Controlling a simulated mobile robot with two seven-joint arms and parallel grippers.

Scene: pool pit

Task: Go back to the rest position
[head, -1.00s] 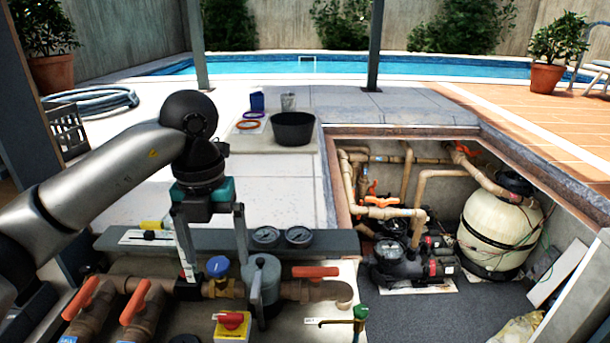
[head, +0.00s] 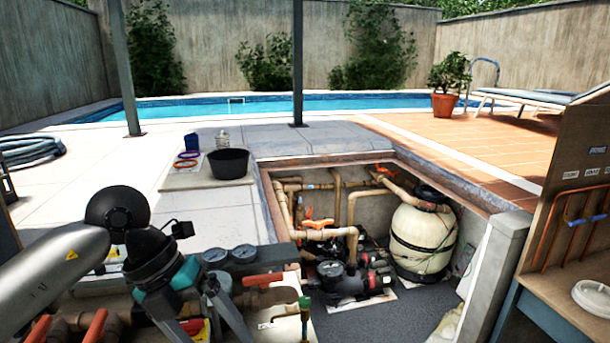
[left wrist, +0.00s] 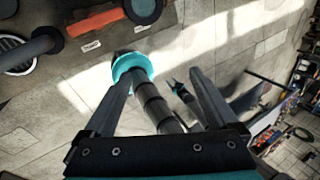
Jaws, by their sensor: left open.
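My left gripper (head: 205,322) is low at the left in the head view, over the front pipework bench. My right gripper is in neither view.
Two gauges (head: 230,254), an orange-handled valve (head: 263,280) and a green tap (head: 304,307) are close right of my gripper. Beyond is the open pit with a pump (head: 345,283) and a cream filter tank (head: 420,238). A board (head: 570,215) stands right.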

